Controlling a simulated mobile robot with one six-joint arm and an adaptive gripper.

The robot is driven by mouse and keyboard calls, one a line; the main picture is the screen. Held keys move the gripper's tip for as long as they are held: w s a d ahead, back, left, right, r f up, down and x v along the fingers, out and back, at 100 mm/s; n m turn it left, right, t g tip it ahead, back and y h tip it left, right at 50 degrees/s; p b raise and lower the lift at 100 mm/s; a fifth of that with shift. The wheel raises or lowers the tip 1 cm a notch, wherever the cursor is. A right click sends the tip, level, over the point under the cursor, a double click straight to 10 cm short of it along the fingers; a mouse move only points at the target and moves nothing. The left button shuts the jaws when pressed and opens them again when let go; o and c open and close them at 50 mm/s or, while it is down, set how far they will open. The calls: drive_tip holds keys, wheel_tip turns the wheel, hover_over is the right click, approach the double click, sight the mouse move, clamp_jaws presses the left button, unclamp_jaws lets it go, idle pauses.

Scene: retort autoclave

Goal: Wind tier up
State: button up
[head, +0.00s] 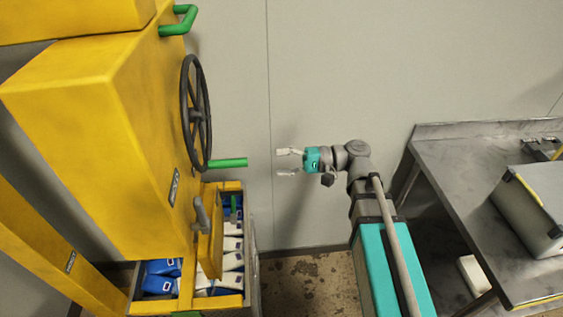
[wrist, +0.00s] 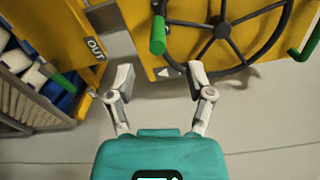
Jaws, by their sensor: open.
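A yellow machine (head: 85,130) stands at the left with a dark spoked handwheel (head: 187,112) on its side. A green handle (head: 228,163) sticks out from the wheel's lower rim. In the wrist view the handwheel (wrist: 221,28) and green handle (wrist: 158,36) are ahead, at the top. My gripper (head: 288,160) is open and empty, to the right of the green handle and apart from it. In the wrist view my gripper (wrist: 158,80) has its fingers spread, below the handle. Below the wheel is an open yellow crate or tier (head: 232,298) holding blue and white packs (head: 230,262).
A steel table (head: 450,190) with a grey box (head: 535,208) stands at the right. A green bar handle (head: 180,20) is at the top of the machine. A yellow flap (head: 208,245) stands by the crate. The floor between is clear.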

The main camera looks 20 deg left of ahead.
drive_tip(key=shift+f, duration=0.1)
drive_tip(key=c, duration=0.4)
drive_tip(key=shift+w+d+f+t+h, duration=0.1)
drive_tip(key=shift+d+f+t+h, duration=0.25)
drive_tip(key=shift+f, duration=0.15)
drive_tip(key=c, duration=0.4)
drive_tip(key=d+f+t+h, duration=0.1)
drive_tip(key=d+f, duration=0.1)
drive_tip(key=w+d+f+m+t+h, duration=0.1)
drive_tip(key=d+f, duration=0.1)
drive_tip(key=f, duration=0.1)
drive_tip(key=w+d+f+t+h, duration=0.1)
drive_tip(key=d+f+h, duration=0.1)
drive_tip(key=f, duration=0.1)
drive_tip(key=shift+d, duration=0.35)
clamp_jaws()
drive_tip(key=d+f+t+h, duration=0.1)
drive_tip(key=d+f+h, duration=0.2)
drive_tip(key=d, duration=0.5)
drive_tip(key=w+d+f+m+t+h, duration=0.1)
drive_tip(key=d+f+h, duration=0.2)
drive_tip(key=d, duration=0.6)
drive_tip(key=d+f+t+h, duration=0.1)
drive_tip(key=d+f+h, duration=0.2)
drive_tip(key=d, duration=0.6)
drive_tip(key=h, duration=0.2)
drive_tip(key=shift+w+d+f+m+t+h, duration=0.15)
drive_tip(key=shift+w+f+m+t+h, duration=0.05)
drive_tip(key=shift+m+t+h, duration=0.15)
